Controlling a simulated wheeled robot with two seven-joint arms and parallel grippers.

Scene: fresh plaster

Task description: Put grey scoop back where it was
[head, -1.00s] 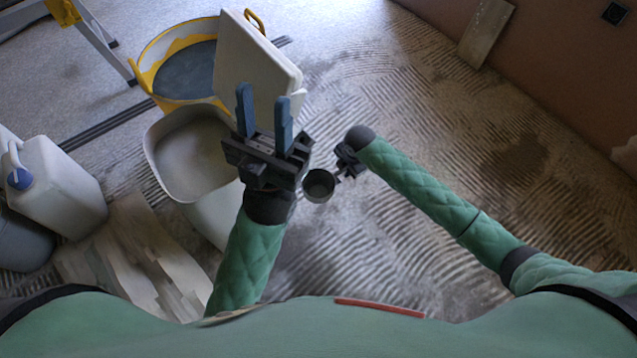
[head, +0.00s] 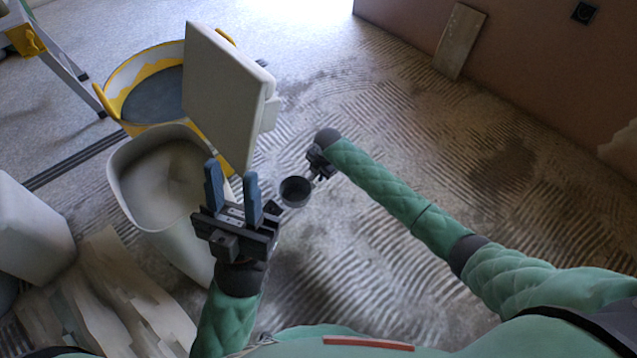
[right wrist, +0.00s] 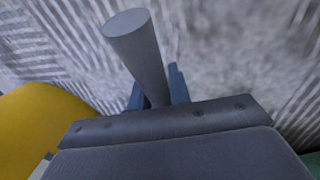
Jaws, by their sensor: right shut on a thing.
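The grey scoop's round dark cup (head: 295,191) shows in the head view, held above the ridged floor to the right of the white bin. My right gripper (head: 312,172) is shut on it. In the right wrist view its grey cylindrical handle (right wrist: 135,48) stands up between the blue fingers. The white bin (head: 118,190) is open, with pale contents inside.
A yellow tub (head: 110,85) with dark grey contents stands behind the bin. A white container (head: 30,235) and crumpled pale sheets (head: 120,295) lie at the left. Bare floor (head: 400,270) is clear at the right.

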